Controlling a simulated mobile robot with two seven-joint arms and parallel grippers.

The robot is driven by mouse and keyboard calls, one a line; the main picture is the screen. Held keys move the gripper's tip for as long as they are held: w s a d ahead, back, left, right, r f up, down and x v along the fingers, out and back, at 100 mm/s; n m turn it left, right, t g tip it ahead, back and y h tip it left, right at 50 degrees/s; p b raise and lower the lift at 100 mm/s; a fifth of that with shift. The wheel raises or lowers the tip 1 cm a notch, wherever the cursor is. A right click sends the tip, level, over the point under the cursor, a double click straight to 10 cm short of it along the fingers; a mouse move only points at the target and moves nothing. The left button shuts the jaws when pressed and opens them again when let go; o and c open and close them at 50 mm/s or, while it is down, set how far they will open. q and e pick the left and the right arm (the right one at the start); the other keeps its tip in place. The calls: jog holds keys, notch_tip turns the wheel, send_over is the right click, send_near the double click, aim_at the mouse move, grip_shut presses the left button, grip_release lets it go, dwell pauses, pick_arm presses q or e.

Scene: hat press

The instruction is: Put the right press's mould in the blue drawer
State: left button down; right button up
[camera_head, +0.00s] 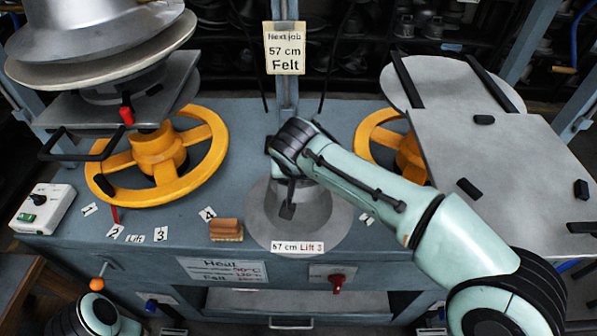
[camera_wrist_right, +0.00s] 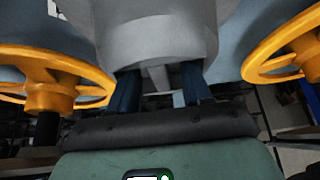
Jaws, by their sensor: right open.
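A grey metal mould (camera_head: 345,218) with a wide brim stands on the blue bench between the two presses. A card in front of it reads "57 cm Lift 3". My right gripper (camera_head: 288,195) reaches over it from the right and hides part of its crown. In the right wrist view the grey mould body (camera_wrist_right: 155,40) fills the upper middle, and the dark fingers (camera_wrist_right: 160,90) are apart below it. I cannot tell whether they touch it. The right press (camera_head: 500,165) has a bare plate. Under the bench a drawer (camera_head: 290,322) shows a handle; its colour is unclear. My left gripper is out of view.
The left press (camera_head: 110,50) carries a stacked grey mould above an orange handwheel (camera_head: 160,160). Another orange wheel (camera_head: 385,135) is partly behind my right arm. A brown block (camera_head: 227,230), number cards and a control box (camera_head: 42,208) lie along the bench's front left.

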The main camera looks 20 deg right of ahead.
jog(key=shift+r, duration=0.3)
jog(key=p+v, duration=0.1)
jog(key=v, duration=1.1)
jog(key=shift+p, duration=0.35)
jog(key=shift+f, duration=0.15)
